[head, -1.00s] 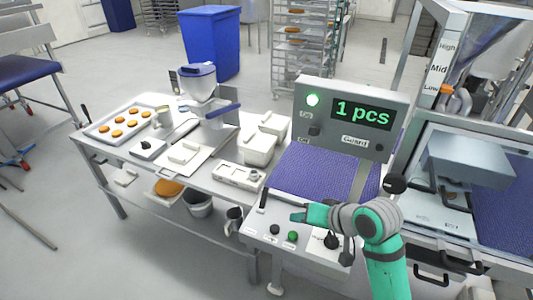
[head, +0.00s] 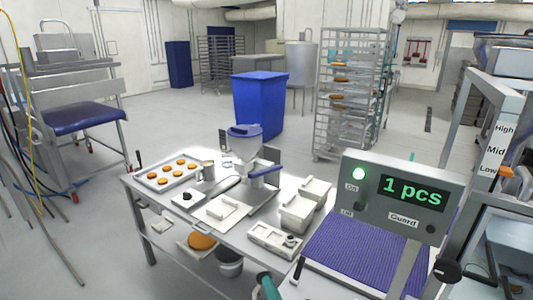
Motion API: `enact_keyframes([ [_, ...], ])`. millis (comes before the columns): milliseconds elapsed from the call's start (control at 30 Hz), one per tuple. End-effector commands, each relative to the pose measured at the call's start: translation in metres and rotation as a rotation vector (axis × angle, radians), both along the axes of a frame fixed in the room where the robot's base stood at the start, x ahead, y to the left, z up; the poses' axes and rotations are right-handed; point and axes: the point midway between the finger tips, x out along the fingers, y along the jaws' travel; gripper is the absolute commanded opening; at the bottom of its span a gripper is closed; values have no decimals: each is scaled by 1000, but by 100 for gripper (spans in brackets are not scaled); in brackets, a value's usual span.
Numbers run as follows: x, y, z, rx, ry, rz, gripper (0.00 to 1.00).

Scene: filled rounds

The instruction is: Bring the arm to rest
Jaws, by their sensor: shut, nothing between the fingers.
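Only a small teal piece of my arm (head: 268,287) shows, at the bottom edge of the head view, left of the purple belt. My gripper's fingers are not in view. The rest of the arm is below or outside the picture.
The machine's panel (head: 403,193) has a lit green lamp and reads "1 pcs"; below it is the purple belt (head: 355,245). A steel table (head: 150,198) holds a tray of several rounds (head: 155,183), a scale-like device and white containers (head: 297,213). A blue bin (head: 258,105) stands behind. Open floor lies left.

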Motion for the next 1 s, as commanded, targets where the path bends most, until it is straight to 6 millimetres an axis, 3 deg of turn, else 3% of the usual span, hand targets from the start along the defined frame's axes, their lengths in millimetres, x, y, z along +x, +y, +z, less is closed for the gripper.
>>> enact_keyframes([
  [267,-50,28,-55,7,2,-148,0],
  [467,-103,37,-95,-63,28,-240,0],
  [700,-184,39,-132,-222,65,-307,0],
  [1000,-291,29,-147,-516,74,-293,0],
])
